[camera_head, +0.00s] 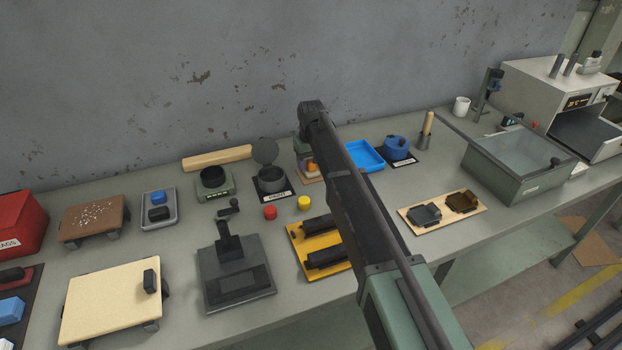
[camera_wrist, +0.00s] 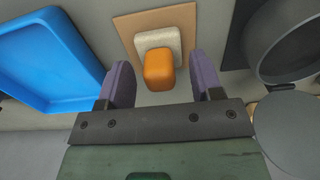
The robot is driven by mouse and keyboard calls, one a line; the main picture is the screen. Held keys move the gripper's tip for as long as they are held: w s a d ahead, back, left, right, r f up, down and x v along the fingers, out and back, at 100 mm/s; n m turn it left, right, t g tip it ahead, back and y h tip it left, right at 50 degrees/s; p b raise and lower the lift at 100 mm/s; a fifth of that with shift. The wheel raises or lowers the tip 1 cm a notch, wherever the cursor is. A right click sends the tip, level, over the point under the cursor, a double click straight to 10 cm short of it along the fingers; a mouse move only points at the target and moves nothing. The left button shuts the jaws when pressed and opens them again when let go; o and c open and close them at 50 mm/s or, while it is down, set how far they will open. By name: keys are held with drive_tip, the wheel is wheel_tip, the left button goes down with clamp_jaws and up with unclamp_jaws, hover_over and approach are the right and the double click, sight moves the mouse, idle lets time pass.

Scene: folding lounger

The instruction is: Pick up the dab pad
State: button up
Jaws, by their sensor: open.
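The dab pad, seen as an orange grip (camera_wrist: 159,70) on a pale speckled pad (camera_wrist: 158,40), lies on a tan mat (camera_wrist: 127,22) in the wrist view. My gripper (camera_wrist: 161,88) is open, with one purple finger on each side of the orange grip and a gap on both sides. The pale part lies beyond the fingers. I cannot tell the exact height of the fingertips over the mat. In the head view a little orange (camera_head: 312,167) shows beside my arm, which hides most of this spot.
A blue tray (camera_wrist: 45,60) is left of my gripper in the wrist view. A dark round pot (camera_wrist: 290,40) with its open lid (camera_wrist: 285,130) is close on the right. Red (camera_head: 270,212) and yellow (camera_head: 304,202) pieces stand in front in the head view.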

sight(311, 160)
drive_tip(key=shift+r, duration=0.15)
drive_tip(key=shift+c, duration=0.2)
drive_tip(key=c, duration=1)
drive_tip(key=shift+o, duration=0.2)
wheel_tip(311, 160, up, 20)
drive_tip(key=p, duration=2)
drive_tip(key=shift+o, duration=1.4)
drive_tip(key=shift+c, duration=1.1)
